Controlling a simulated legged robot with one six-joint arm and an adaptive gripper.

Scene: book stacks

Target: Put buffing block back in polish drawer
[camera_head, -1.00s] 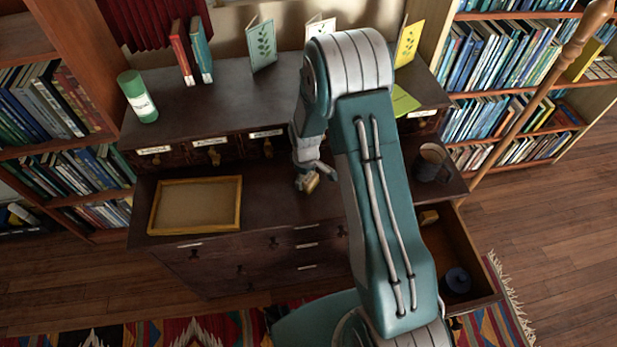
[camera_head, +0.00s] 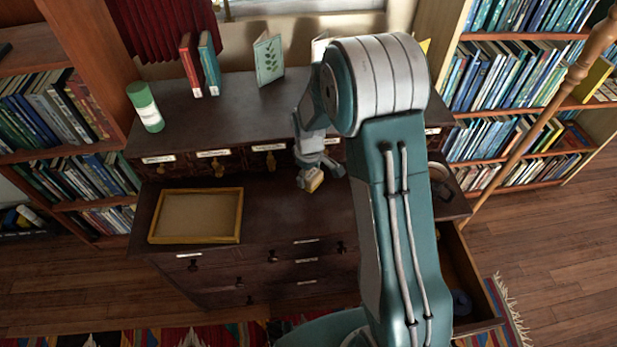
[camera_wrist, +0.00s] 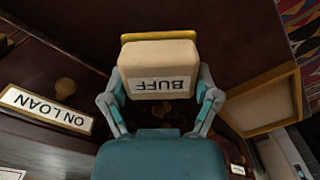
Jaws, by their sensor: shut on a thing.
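The buffing block (camera_wrist: 158,70) is a tan block with a yellow edge and a label reading BUFF, upside down in the wrist view. My gripper (camera_wrist: 160,98) is shut on it, one finger at each side. In the head view my gripper (camera_head: 318,168) holds the block (camera_head: 312,180) above the dark desk top, right of the cork tray. An open drawer (camera_head: 480,290) juts out at the desk's right front. My arm hides part of it, and I cannot read a label on it. A dark round thing (camera_head: 461,302) lies inside it.
The wooden-framed tray (camera_head: 196,240) lies on the desk's left. A row of small labelled drawers, one marked ON LOAN (camera_wrist: 45,109), runs behind. A green canister (camera_head: 146,107) and books (camera_head: 200,65) stand on the upper shelf. A mug (camera_head: 438,178) is partly hidden behind my arm.

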